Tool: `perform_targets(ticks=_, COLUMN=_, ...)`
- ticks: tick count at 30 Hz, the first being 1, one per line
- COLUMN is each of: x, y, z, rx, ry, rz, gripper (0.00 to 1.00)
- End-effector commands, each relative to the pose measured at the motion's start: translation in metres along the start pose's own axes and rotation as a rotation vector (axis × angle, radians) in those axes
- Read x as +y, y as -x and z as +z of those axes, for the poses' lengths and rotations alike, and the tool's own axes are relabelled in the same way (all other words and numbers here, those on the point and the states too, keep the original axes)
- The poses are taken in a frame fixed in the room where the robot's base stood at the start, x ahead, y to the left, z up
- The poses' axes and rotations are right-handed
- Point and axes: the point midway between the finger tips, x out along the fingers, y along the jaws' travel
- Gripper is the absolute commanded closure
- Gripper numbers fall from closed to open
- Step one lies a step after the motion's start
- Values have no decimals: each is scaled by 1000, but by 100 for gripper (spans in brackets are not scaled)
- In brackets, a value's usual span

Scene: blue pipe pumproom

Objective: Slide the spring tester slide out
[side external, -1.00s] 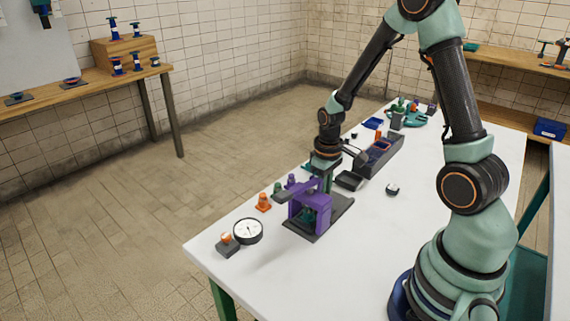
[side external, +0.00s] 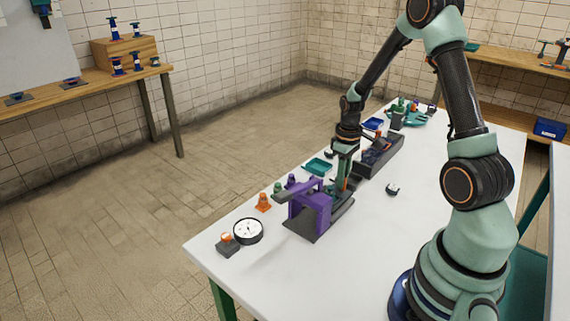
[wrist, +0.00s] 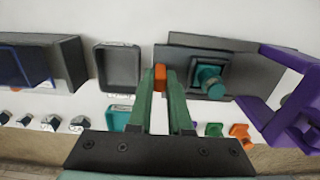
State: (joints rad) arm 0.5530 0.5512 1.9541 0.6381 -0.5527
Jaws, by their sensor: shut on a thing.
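The spring tester has a purple frame (side external: 311,211) standing on a dark base on the white table; the frame is at the right in the wrist view (wrist: 285,100). Its dark grey slide (wrist: 182,68) lies outside the frame, carrying a teal square spring seat with a round post (wrist: 208,76). An orange grip (wrist: 160,76) is at the slide's left end in the wrist view. My gripper (wrist: 159,84) is shut on this orange grip, its green fingers on both sides. In the side view my gripper (side external: 343,184) is behind the purple frame, and the slide is partly hidden.
A dark square tray (wrist: 119,68) is just left of the fingers in the wrist view. A long dark bin (side external: 381,154) stands farther back. A teal tray (side external: 317,167), orange cone (side external: 263,202) and dial gauge (side external: 248,231) line the left table edge. The table's front right is clear.

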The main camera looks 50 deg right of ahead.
Motion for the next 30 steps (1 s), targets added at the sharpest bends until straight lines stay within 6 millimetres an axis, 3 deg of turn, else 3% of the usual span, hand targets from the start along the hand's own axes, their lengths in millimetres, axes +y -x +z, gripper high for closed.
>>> perform_targets(ticks=10, x=9, y=1, z=-1, rx=7, ry=-3, rz=4, gripper=100)
perform_targets(ticks=11, x=9, y=1, z=-1, rx=7, ry=-4, rz=5, gripper=79)
perform_targets(ticks=12, x=10, y=1, z=-1, rx=7, ry=-4, rz=5, gripper=70)
perform_targets(ticks=26, x=7, y=1, z=0, rx=4, ry=-1, rz=2, gripper=70)
perform_targets(ticks=30, x=7, y=9, z=-1, rx=6, ry=0, rz=4, gripper=70)
